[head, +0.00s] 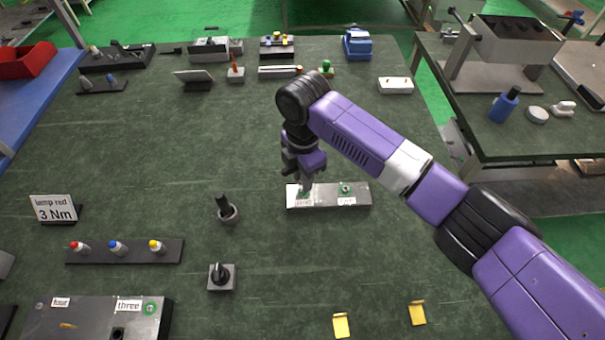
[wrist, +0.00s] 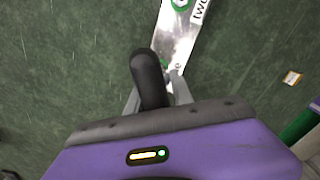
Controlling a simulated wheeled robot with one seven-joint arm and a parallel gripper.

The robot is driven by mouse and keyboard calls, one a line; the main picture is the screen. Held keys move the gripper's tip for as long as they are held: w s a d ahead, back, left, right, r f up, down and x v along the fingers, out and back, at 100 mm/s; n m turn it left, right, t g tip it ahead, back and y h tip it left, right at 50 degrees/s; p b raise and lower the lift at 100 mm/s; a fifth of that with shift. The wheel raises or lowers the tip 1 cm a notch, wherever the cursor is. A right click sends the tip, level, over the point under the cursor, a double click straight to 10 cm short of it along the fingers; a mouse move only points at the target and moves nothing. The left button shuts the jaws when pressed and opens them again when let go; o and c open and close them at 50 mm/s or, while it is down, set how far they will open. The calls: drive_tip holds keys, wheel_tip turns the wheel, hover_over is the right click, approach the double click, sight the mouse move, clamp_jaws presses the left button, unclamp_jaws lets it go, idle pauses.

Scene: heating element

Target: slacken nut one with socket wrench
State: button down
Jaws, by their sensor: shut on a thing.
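My gripper (head: 304,172) points down over the left end of a pale metal plate (head: 325,199) on the green table. It is shut on the socket wrench, whose dark rounded handle (wrist: 149,78) shows between the grey fingers in the wrist view. A grey shaft reaches down from the gripper to the plate's left end, at nut one. Nut one is mostly hidden there; I cannot tell how fully the socket covers it. Nut two (head: 345,189), with a green ring, sits bare on the plate's right half. It also shows in the wrist view (wrist: 180,4).
A dark upright tool in a round base (head: 227,211) and a black knob on a square block (head: 221,276) stand to the left. A plate labelled three and four (head: 90,318) lies front left. Two yellow pieces (head: 341,325) lie in front. The table right behind my gripper is clear.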

drive_tip(key=shift+f, duration=0.8)
drive_tip(key=shift+r+m+p, duration=0.1)
drive_tip(key=shift+m+p, duration=0.3)
drive_tip(key=shift+m, duration=0.3)
drive_tip(key=shift+m+p, duration=0.7)
drive_tip(key=shift+m, duration=0.6)
drive_tip(key=shift+m+p, duration=0.8)
drive_tip(key=shift+m, duration=0.2)
drive_tip(key=shift+w+m+p, duration=0.1)
drive_tip(key=shift+m+p, duration=0.35)
drive_tip(key=shift+m, duration=0.55)
